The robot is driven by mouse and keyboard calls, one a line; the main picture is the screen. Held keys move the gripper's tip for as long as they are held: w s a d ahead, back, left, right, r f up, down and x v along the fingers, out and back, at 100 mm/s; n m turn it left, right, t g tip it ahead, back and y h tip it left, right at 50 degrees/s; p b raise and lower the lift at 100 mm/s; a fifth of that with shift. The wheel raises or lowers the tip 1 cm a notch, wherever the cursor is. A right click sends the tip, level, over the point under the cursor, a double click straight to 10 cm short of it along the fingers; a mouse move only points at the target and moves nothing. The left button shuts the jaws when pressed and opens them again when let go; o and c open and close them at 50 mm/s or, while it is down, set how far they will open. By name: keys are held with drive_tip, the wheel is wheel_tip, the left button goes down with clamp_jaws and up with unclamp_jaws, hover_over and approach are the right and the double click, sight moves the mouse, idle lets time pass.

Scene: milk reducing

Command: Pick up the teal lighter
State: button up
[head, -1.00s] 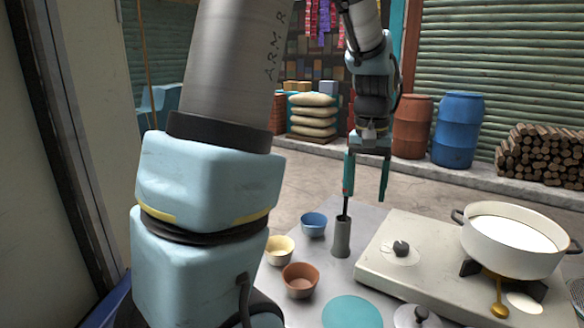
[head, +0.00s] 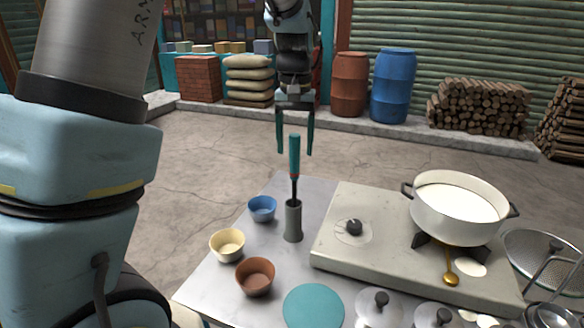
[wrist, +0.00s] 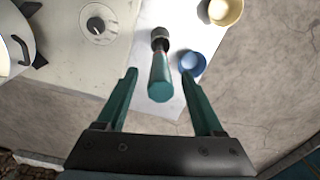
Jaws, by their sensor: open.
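The teal lighter (head: 295,158) stands upright, handle up, with its dark stem in a grey cylindrical holder (head: 293,221) on the table. In the wrist view the teal handle (wrist: 161,80) points toward the camera, between and beyond the fingertips. My gripper (head: 295,152) is open and empty, pointing down, its fingers to either side of the handle top in the head view. It also shows in the wrist view (wrist: 161,78). I see no contact between the fingers and the lighter.
A stove (head: 345,262) with a knob (head: 354,227) stands right of the holder and carries a white pot (head: 455,222) of milk. A blue bowl (head: 262,208), a cream bowl (head: 227,244) and a brown bowl (head: 255,277) lie left. A teal disc (head: 313,307) is in front.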

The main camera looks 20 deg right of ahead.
sight(294, 177)
drive_tip(key=shift+s+a+f+p, duration=0.1)
drive_tip(key=shift+f+p, duration=0.5)
drive_tip(key=shift+f, duration=0.85)
drive_tip(key=shift+s+f+p, duration=0.1)
drive_tip(key=shift+f+p, duration=0.45)
drive_tip(key=shift+f, duration=0.85)
clamp_jaws()
